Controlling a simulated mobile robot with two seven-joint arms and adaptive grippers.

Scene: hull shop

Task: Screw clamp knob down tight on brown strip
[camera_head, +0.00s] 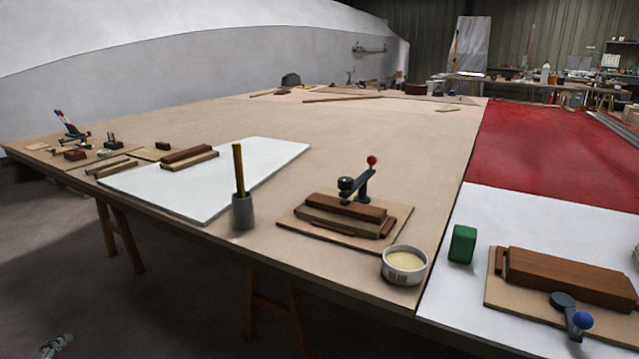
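A clamp (362,185) with a red ball on its lever stands behind a stacked pair of strips on a thin board near the table's middle front. Its dark round knob (347,184) is above the upper brown strip (350,205); I cannot tell if it touches. A second clamp (571,316), with a blue ball and a dark disc, is at the front of another brown strip (568,274) at right. What appears to be my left gripper (56,346) is low at the bottom left, far from both clamps; its fingers are too small to read. My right gripper is not in view.
A grey cup (243,212) with a yellow stick, a white tub (404,265) and a green block (462,244) stand near the middle clamp. A white panel (270,152) bears another strip pair. The table's middle back (400,130) is clear.

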